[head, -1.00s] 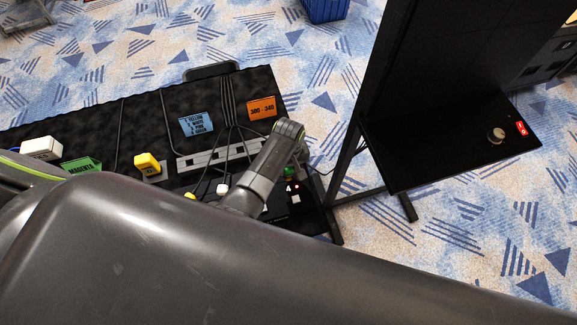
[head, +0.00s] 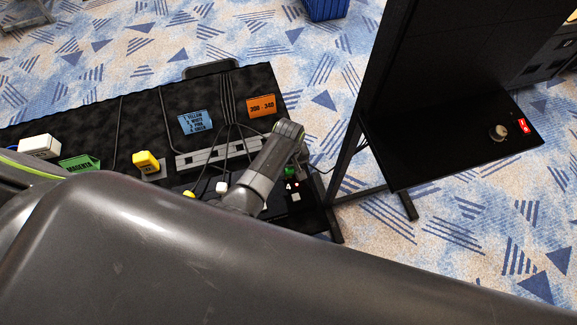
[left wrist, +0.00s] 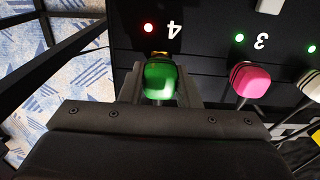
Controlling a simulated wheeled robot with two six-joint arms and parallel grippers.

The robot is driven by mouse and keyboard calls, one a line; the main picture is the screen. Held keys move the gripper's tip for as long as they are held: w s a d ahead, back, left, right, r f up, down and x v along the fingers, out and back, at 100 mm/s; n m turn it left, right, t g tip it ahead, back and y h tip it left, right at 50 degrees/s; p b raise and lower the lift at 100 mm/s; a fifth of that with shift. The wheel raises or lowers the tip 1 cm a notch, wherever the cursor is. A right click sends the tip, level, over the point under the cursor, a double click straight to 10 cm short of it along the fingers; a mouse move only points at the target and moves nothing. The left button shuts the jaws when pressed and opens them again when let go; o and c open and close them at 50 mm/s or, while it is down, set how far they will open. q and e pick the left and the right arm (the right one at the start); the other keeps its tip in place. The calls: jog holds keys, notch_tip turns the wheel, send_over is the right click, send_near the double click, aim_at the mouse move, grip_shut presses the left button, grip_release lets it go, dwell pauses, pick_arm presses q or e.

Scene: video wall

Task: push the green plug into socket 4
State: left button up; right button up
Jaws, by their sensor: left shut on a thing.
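My left gripper (left wrist: 160,90) is shut on the green plug (left wrist: 160,78), with one finger on each side of it. In the left wrist view the plug points at the black socket panel (left wrist: 205,30) just below the upside-down 4. A little yellow metal shows at the plug's front end, and the socket's opening is hidden. A red light (left wrist: 148,27) glows beside the 4. In the head view the green plug (head: 290,170) shows small beside my left gripper (head: 296,158). My right gripper is not in view.
A pink plug (left wrist: 250,78) sits at position 3, beside a green light (left wrist: 239,37). Cables, a blue card (head: 196,122) and an orange card (head: 261,106) are on the black table (head: 140,110). A tall black stand with a shelf (head: 450,150) rises at the right.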

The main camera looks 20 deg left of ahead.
pick_arm(q)
jog(key=shift+f+b, duration=0.35)
jog(key=shift+f, duration=0.3)
jog(key=o, duration=1)
jog(key=shift+o, duration=0.7)
jog(key=o, duration=0.5)
jog(key=shift+c, duration=0.2)
